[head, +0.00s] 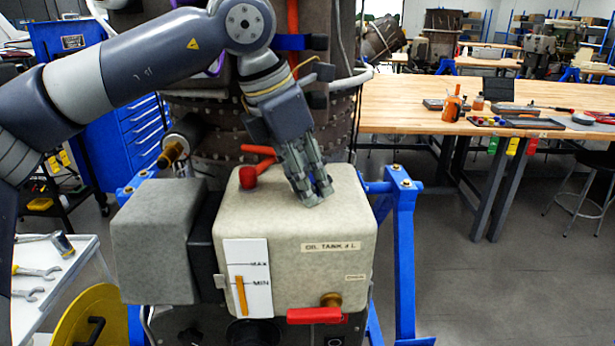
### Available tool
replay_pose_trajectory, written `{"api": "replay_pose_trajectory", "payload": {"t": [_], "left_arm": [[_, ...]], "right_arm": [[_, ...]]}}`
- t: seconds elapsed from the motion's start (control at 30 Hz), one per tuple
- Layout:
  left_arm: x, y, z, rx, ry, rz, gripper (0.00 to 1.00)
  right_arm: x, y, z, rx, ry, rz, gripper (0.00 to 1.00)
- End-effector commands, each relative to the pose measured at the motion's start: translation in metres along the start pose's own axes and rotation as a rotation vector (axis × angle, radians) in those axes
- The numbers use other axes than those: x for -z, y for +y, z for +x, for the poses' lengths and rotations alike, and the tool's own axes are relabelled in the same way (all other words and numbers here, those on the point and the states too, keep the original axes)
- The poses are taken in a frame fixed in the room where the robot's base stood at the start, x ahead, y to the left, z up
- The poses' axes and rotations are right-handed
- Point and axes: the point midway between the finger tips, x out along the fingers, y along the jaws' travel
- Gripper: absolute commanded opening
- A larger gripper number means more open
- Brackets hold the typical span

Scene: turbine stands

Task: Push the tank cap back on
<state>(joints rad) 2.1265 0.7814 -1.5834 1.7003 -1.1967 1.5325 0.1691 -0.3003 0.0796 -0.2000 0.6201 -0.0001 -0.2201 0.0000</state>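Any cap under the fingertips is hidden, and contact with the top is unclear. My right gripper is out of view.
A grey box (155,240) adjoins the tank on the left. Blue stand posts (403,250) flank it. A red-handled valve (315,315) sits low on its front. A tool cart (50,265) stands left; a wooden workbench (400,105) is behind right.

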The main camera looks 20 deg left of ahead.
Motion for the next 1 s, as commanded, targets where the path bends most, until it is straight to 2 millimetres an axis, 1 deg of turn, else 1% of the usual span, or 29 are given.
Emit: {"api": "replay_pose_trajectory", "payload": {"t": [0.03, 0.07, 0.1, 0.57, 0.6, 0.9, 1.0], "left_arm": [[0.0065, -0.0035, 0.0103, 0.014, 0.028, 0.002, 0.39], [0.0065, -0.0035, 0.0104, 0.014, 0.028, 0.002, 0.46], [0.0066, -0.0034, 0.0103, 0.013, 0.029, 0.002, 0.49], [0.0052, -0.0013, 0.0074, 0.009, 0.022, -0.001, 0.49], [0.0051, -0.0012, 0.0073, 0.008, 0.021, -0.001, 0.56], [0.0039, -0.0009, 0.0055, 0.007, 0.016, -0.001, 0.56], [0.003, -0.0009, 0.0012, 0.007, 0.014, -0.001, 0.56]], "right_arm": [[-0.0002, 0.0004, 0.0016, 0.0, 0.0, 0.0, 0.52], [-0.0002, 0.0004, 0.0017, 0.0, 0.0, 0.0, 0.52], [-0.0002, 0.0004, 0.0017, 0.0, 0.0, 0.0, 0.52], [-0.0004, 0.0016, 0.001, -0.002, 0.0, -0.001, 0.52], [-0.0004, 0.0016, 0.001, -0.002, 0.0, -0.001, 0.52], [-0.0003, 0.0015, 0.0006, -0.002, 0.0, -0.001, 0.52], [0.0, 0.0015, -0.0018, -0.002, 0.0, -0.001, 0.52]]}}
